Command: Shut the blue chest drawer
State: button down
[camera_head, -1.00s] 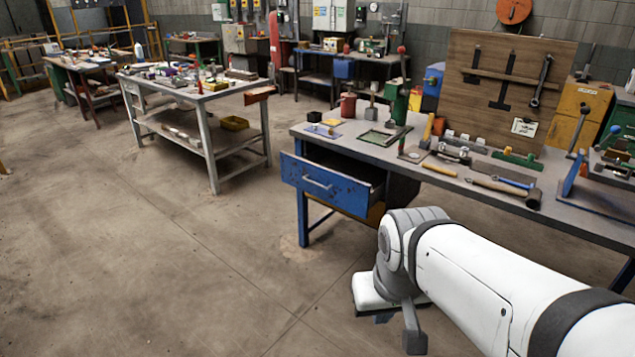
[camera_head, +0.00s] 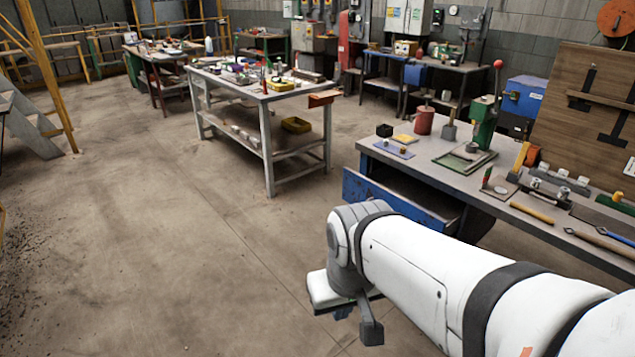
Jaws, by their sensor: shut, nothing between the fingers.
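The blue chest drawer (camera_head: 362,188) is under the near left end of the grey workbench (camera_head: 480,180). It stands pulled out, with its dark inside showing behind the scuffed blue front. My gripper (camera_head: 352,318) hangs at the wrist end of my white arm, in front of the drawer and lower in the picture, over the concrete floor. It is shut and empty. I see no contact between it and the drawer.
A green press (camera_head: 485,122), a red can (camera_head: 424,120) and hand tools stand on the workbench. The floor to the left is open.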

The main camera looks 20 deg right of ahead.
aim_at(425, 204)
jog(key=i, duration=1)
jog(key=z, duration=0.55)
